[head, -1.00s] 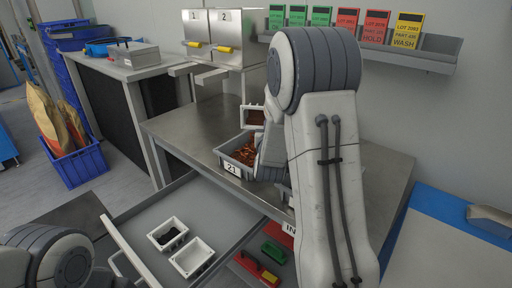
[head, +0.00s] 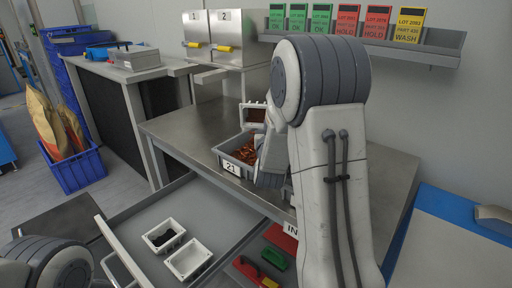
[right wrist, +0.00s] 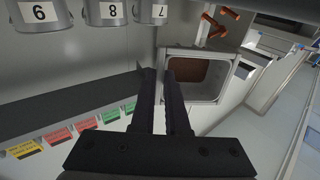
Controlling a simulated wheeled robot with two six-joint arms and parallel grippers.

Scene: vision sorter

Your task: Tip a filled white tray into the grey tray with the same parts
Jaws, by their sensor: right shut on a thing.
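A white tray (head: 243,116) is steeply tilted above the grey tray marked 21 (head: 222,163). The white tray's inside looks brown; I cannot tell whether parts are still in it. Copper-coloured parts (head: 245,152) lie in the grey tray. In the right wrist view my right gripper (right wrist: 163,75) is shut on the edge of the white tray (right wrist: 197,101); copper-coloured parts (right wrist: 217,27) show beyond it. In the head view my right arm hides that gripper and the grey tray's right side. My left gripper is out of view.
In the pull-out below stand a white tray with dark parts (head: 148,236) and an empty-looking white tray (head: 189,262). Red and green pieces lie right of them. Two numbered metal bins (head: 235,27) stand behind the steel table (head: 185,128). Lot cards (head: 345,22) line the wall rack.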

